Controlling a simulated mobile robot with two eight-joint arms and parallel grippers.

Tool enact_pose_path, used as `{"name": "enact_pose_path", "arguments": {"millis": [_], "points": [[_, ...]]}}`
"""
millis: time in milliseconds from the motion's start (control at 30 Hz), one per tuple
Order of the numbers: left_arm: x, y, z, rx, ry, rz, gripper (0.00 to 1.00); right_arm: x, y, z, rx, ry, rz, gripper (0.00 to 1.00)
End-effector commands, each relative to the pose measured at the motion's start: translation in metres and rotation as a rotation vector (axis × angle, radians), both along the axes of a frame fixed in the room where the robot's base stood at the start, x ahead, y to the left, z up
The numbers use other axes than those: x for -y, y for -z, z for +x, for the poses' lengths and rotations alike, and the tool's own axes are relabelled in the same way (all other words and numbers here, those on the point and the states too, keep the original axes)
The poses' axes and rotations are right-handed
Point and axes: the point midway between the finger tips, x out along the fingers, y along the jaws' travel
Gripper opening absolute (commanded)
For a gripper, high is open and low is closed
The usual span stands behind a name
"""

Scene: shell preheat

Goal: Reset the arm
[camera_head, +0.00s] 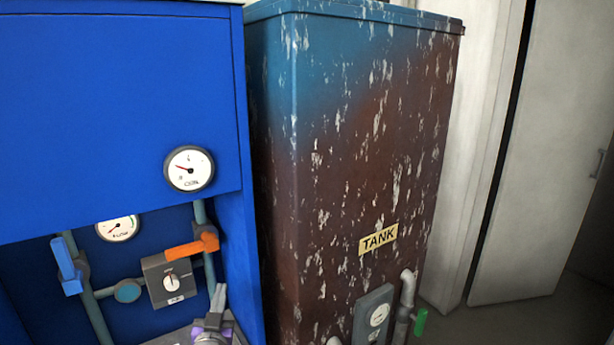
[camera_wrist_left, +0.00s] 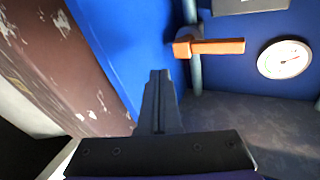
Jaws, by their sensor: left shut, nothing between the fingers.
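My left gripper (camera_head: 219,292) is low in the head view, in front of the blue cabinet (camera_head: 110,100). Its fingers are together and empty; they also show in the left wrist view (camera_wrist_left: 158,85). An orange valve handle (camera_head: 190,248) is on a pipe just above it in the head view, apart from the fingers. The handle also shows in the wrist view (camera_wrist_left: 217,46). My right gripper is in neither view.
A rusty tank (camera_head: 350,150) with a yellow TANK label (camera_head: 378,238) stands right of the cabinet. The cabinet has a round gauge (camera_head: 189,169), a grey dial box (camera_head: 170,277) and a blue valve handle (camera_head: 66,265). A green handle (camera_head: 421,321) sits at the tank's lower right.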

Motion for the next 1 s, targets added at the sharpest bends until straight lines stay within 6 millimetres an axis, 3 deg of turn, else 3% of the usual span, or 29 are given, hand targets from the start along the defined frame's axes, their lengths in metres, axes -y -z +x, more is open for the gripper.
{"name": "enact_pose_path", "arguments": {"millis": [167, 300, 500, 600, 733, 1000], "points": [[0.027, 0.019, -0.068, -0.342, 0.103, -0.07, 0.0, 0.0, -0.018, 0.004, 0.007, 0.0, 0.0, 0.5], [0.038, 0.05, -0.141, -0.625, 0.126, -0.122, 0.0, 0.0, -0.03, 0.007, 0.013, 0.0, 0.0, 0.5], [0.037, 0.093, -0.251, -0.979, 0.08, -0.181, 0.0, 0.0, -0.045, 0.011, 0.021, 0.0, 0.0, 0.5], [0.034, 0.108, -0.291, -1.096, 0.046, -0.198, 0.0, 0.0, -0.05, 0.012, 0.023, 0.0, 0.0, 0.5], [0.031, 0.117, -0.318, -1.175, 0.016, -0.208, 0.0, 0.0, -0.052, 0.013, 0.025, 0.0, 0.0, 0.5], [0.031, 0.12, -0.323, -1.193, 0.009, -0.212, 0.0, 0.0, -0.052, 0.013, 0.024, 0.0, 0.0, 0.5]]}}
